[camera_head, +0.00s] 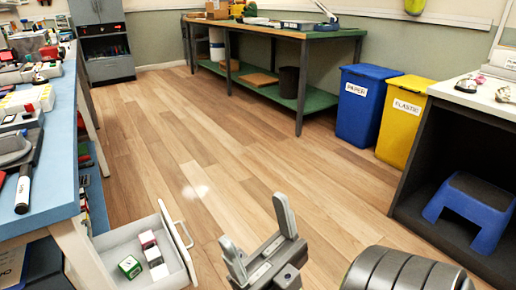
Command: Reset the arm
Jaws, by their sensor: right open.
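My right gripper (258,228) is at the bottom centre of the head view, above the wood floor. Its two grey fingers point up and stand wide apart. Nothing is between them. It is to the right of the open drawer and apart from it. My left gripper is not in the head view.
A pulled-out white drawer (106,241) holds several small boxes, one green. The blue-topped bench (62,150) at left is crowded with tools. A wooden workbench (280,32) stands behind. Blue (358,110) and yellow (400,122) bins stand at right. The middle floor is clear.

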